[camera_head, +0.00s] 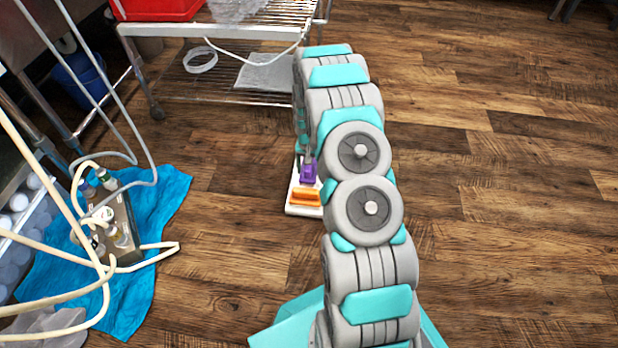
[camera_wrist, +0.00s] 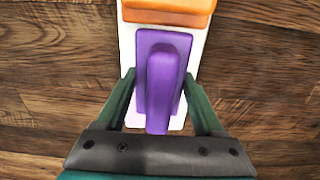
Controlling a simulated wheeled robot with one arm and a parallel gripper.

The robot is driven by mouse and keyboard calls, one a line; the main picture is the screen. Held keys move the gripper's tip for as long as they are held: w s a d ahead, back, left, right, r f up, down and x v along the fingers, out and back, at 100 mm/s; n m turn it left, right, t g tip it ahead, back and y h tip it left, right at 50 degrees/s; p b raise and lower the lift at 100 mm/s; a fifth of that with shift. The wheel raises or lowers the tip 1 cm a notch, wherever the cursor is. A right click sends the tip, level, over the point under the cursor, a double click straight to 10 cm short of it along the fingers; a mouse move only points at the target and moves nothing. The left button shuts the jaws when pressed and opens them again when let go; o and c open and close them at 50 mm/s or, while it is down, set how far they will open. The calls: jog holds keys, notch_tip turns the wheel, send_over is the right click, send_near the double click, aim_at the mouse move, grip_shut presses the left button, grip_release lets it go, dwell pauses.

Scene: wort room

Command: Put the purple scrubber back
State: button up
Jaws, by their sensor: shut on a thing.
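The purple scrubber (camera_wrist: 160,70) is between the fingers of my gripper (camera_wrist: 162,105) in the wrist view, with its handle toward the gripper. In the head view the purple scrubber (camera_head: 308,172) shows beside my arm, over a white tray (camera_head: 302,209). The white tray also shows under it in the wrist view (camera_wrist: 127,45). An orange block (camera_wrist: 170,10) is on the tray, just beyond the scrubber; it also shows in the head view (camera_head: 305,196). I cannot tell whether the scrubber touches the tray. My arm hides part of the tray in the head view.
A wire rack cart (camera_head: 215,95) with a red bin (camera_head: 158,8) stands behind. At the left, a pump-like metal unit (camera_head: 118,222) with hoses sits on a blue cloth (camera_head: 165,200). The wooden floor (camera_head: 500,190) to the right is clear.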

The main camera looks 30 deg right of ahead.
jog(key=shift+w+f, duration=0.1)
jog(key=shift+f, duration=2.1)
jog(key=shift+f, duration=0.15)
jog(key=o, duration=1.2)
